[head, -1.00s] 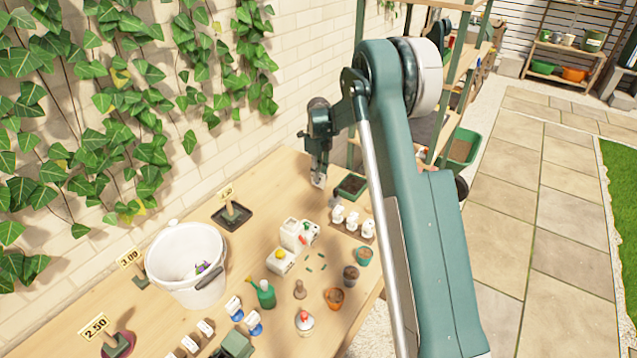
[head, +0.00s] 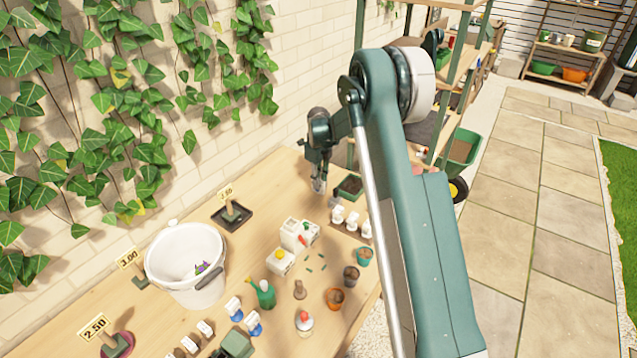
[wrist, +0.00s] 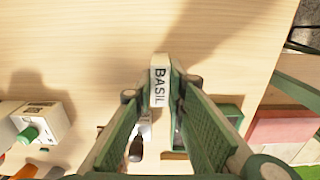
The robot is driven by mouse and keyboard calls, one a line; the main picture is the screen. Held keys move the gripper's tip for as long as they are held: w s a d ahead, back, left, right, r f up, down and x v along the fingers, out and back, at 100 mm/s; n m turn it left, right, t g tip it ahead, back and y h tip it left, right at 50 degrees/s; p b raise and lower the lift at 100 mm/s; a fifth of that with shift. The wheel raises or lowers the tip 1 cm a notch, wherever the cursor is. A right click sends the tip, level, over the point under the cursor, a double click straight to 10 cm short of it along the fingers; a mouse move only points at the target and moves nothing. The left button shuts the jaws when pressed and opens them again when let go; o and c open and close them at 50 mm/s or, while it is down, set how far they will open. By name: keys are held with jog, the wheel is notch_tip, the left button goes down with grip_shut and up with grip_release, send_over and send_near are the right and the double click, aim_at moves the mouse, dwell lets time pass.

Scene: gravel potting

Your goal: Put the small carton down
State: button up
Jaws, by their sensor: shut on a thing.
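The small carton (wrist: 160,85), a narrow white and green box lettered BASIL, is between the fingers of my gripper (wrist: 162,95) in the wrist view. The gripper is shut on it. Bare wooden table top shows beyond the carton. In the head view my gripper (head: 319,182) hangs over the far end of the table, near the wall, and the carton is too small there to read. I cannot tell whether its lower end touches the table.
On the wooden table (head: 262,215), a dark green tray (head: 350,186) and several white-labelled items (head: 352,220) stand close to my gripper. White boxes (head: 292,234), a white bucket (head: 187,262) and small pots (head: 334,298) stand nearer. The brick wall runs along the left.

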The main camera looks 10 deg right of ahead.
jog(key=shift+f, duration=0.15)
jog(key=o, duration=0.9)
notch_tip(320, 180, up, 12)
jog(key=shift+p, duration=0.45)
jog(key=shift+r, duration=0.2)
